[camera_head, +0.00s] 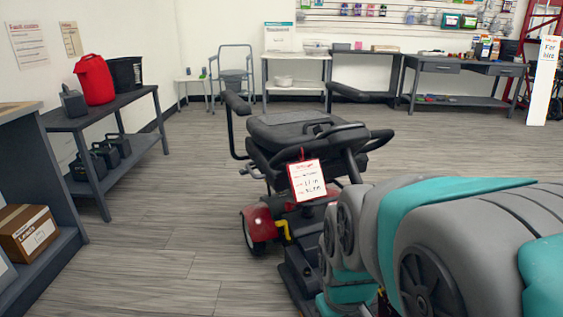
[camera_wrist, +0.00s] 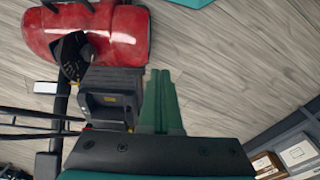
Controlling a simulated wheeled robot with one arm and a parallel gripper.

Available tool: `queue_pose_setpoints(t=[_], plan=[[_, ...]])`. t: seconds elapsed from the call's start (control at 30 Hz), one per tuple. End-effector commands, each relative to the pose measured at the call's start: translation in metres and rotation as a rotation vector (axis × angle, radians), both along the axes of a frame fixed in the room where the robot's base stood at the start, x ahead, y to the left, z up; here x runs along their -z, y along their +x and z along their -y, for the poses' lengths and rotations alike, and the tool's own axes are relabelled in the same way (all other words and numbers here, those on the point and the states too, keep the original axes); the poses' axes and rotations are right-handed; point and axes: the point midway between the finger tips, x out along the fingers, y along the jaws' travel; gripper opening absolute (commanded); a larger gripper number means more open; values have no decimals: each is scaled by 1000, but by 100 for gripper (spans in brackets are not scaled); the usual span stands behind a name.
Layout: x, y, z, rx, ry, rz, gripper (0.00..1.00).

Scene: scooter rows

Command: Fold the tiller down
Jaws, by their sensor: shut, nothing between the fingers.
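The scooter (camera_head: 258,226) stands in the middle of the head view, with a red shell, dark wheels and a dark deck. Its black seat and tiller parts overlap there; a dark curved handle (camera_head: 378,141) sticks out at the right, and I cannot tell its exact tilt. A white and red tag (camera_head: 307,181) hangs at the front. In the wrist view the red shell (camera_wrist: 125,40) is at upper left, with a black block (camera_wrist: 108,100) below it. My gripper (camera_wrist: 160,75) is shut and empty, its green fingers just right of that block. The head view hides the gripper.
My grey and teal arm covers the lower right of the head view. A dark shelf table (camera_head: 130,101) with a red container (camera_head: 94,80) stands at left. Benches (camera_head: 465,69) line the back wall. Bare wood floor (camera_head: 170,235) lies left of the scooter.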

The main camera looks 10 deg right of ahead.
Motion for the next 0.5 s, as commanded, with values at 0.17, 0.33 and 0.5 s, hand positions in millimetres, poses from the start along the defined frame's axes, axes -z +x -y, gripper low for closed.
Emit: queue_pose_setpoints(t=[0.17,0.33,0.5], plan=[[5,26,7,-38,-25,57,0],[10,59,19,-90,-68,127,0],[14,105,36,-173,-145,229,0]])
